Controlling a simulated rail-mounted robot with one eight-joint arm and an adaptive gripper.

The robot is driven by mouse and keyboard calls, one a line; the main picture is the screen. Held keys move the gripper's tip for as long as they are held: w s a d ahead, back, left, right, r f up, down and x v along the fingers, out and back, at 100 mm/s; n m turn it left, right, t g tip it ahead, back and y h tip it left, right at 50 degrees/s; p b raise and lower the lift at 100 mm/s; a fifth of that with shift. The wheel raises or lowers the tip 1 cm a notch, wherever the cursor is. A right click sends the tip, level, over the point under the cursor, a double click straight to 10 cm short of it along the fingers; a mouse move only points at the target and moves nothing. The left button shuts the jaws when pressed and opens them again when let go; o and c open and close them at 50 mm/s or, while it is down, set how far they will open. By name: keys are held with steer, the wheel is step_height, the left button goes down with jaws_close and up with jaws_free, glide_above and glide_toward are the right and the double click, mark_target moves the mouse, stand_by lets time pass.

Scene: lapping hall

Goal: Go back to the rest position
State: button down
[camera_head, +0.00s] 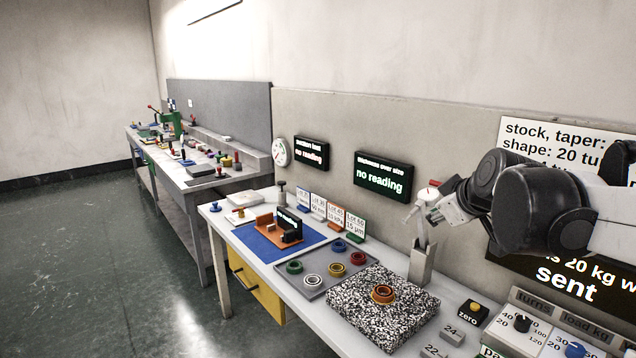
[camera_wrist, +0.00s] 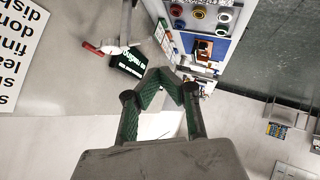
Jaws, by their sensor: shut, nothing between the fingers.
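My gripper (camera_wrist: 171,82) is in the middle of the wrist view, with green-lined fingers. It is shut and holds nothing. In the wrist view it hangs in front of the wall and bench, and I see no contact with anything. In the head view my arm reaches in from the right above the near bench (camera_head: 268,274); the fingers cannot be made out clearly there.
The bench carries a speckled plate (camera_head: 367,325) with an orange ring (camera_head: 383,294), a grey tray (camera_head: 311,286) with several rings, and a blue mat (camera_head: 258,243). A grey upright holder (camera_head: 422,264) stands near my arm. A dark display (camera_head: 383,177) hangs behind. Floor is clear at left.

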steer(key=s+a+f+m+g, duration=0.1)
steer(key=s+f, duration=0.3)
steer(key=s, duration=0.4)
steer(key=s+a+f+m+g, duration=0.1)
steer(key=s+f+m, duration=0.3)
steer(key=s, duration=0.5)
steer(key=s+a+f+m+g+h, duration=0.1)
steer(key=s+a+f+m, duration=0.1)
steer(key=s+f, duration=0.3)
steer(key=s+a, duration=0.1)
steer(key=s, duration=0.3)
steer(key=shift+m, duration=0.3)
